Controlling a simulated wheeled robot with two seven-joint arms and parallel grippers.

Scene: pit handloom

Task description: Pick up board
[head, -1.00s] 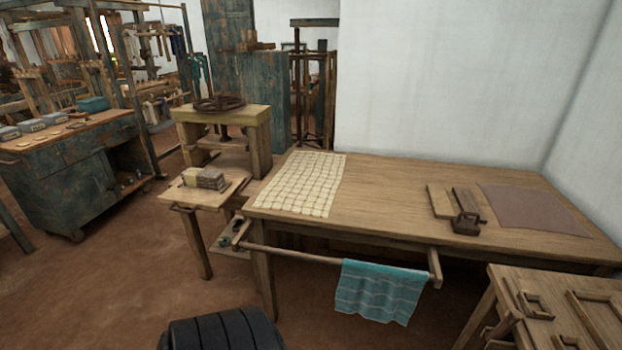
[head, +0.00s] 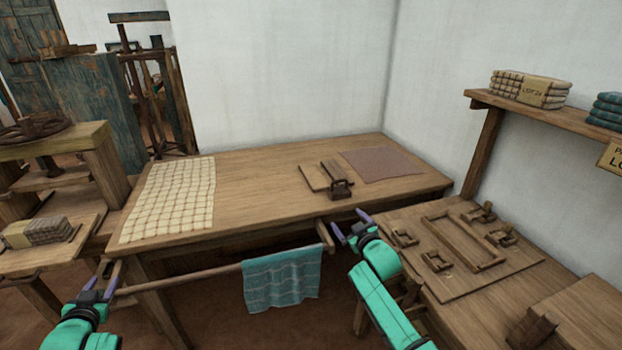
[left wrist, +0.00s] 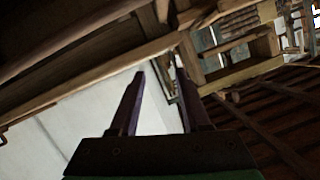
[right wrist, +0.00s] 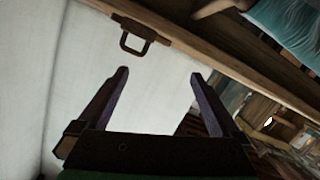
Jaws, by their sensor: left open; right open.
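A small flat wooden board (head: 313,177) lies on the long table (head: 250,180), just left of a dark block with a handle (head: 338,185). In the right wrist view a dark handle loop (right wrist: 133,43) shows at a wooden edge. My right gripper (head: 351,229) is open and empty in front of the table's near edge, apart from the board. It also shows in the right wrist view (right wrist: 157,75). My left gripper (head: 100,284) is open near the left end of the front rail, far from the board; its fingers show empty in the left wrist view (left wrist: 158,75).
A checked cloth (head: 170,198) and a brown sheet (head: 383,163) lie on the table. A teal cloth (head: 281,280) hangs from the front rail (head: 190,276). At right, a lower table bears a larger panel (head: 455,282) with wooden frames. A shelf (head: 560,117) holds folded stacks.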

